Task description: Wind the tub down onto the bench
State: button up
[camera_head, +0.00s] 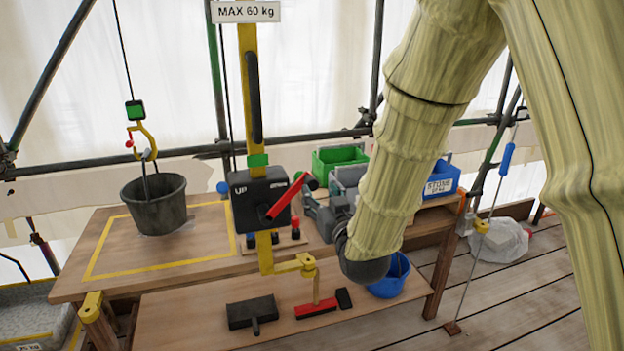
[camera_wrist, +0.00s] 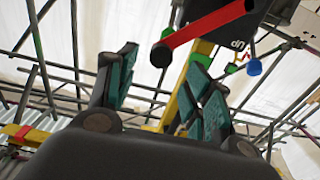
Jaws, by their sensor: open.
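The tub (camera_head: 153,207) is a dark grey bucket hanging upright from a yellow hook (camera_head: 146,136) over the yellow-outlined area of the wooden bench (camera_head: 118,258). Its base is close to the bench top; I cannot tell whether they touch. The black winch box (camera_head: 258,197), marked "UP", sits on a yellow post and has a red crank arm (camera_head: 288,198) with a dark knob.
Red-topped items (camera_head: 295,229) stand behind the winch. Green (camera_head: 340,158) and blue (camera_head: 441,180) crates are at the bench's right. A blue bucket (camera_head: 390,277), mallet (camera_head: 252,312) and red tool (camera_head: 316,308) are on the lower shelf. Scaffold poles stand around.

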aim_at(314, 185)
jog(key=p+x, duration=0.2)
jog(key=x, duration=0.6)
jog(key=shift+p, duration=0.3)
jog(key=shift+f, duration=0.1)
grip_shut()
